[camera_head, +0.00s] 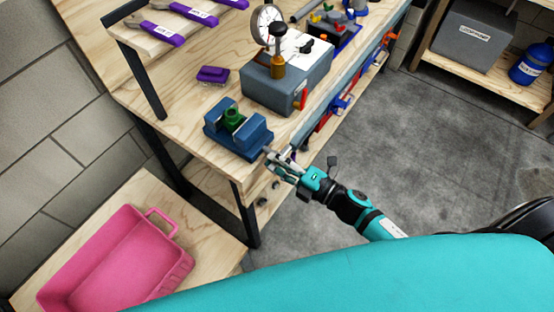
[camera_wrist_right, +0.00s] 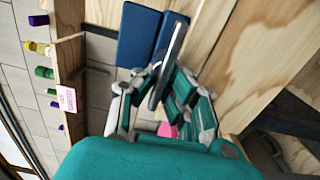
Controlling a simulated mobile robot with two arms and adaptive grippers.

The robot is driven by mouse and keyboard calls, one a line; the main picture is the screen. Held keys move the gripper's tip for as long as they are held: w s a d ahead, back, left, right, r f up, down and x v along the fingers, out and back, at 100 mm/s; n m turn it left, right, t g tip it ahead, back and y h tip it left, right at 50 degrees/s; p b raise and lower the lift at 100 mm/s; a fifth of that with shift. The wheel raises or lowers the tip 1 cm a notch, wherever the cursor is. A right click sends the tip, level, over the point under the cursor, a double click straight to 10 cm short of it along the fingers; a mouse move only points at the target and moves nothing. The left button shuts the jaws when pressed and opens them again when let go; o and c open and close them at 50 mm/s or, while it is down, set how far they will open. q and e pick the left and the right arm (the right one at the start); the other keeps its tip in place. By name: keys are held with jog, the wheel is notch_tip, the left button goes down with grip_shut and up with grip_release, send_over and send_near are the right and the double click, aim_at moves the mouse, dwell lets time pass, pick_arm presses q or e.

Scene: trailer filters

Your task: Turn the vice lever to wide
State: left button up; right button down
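The blue vice (camera_head: 212,142) sits at the near edge of the wooden workbench, with a green part (camera_head: 234,117) between its jaws. In the right wrist view the vice shows as blue blocks (camera_wrist_right: 139,36). The grey vice lever (camera_wrist_right: 170,57) is a thin bar standing tilted in front of the vice. My right gripper (camera_head: 275,158) is at the vice's front, off the bench edge. Its fingertips (camera_wrist_right: 164,80) close in on both sides of the lever and appear to pinch it. The exact contact is partly hidden by the fingers. My left gripper is out of view.
A grey box with a dial gauge (camera_head: 267,24) and red lever stands behind the vice. A purple block (camera_head: 212,75) lies on the bench. A pink bin (camera_head: 100,262) sits on a lower wooden surface at left. Right of the bench the floor (camera_head: 400,150) is clear.

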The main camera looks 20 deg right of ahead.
jog(key=shift+f, duration=0.1)
jog(key=c, duration=1.4)
grip_release()
jog(key=shift+s, duration=0.1)
jog(key=v, duration=1.2)
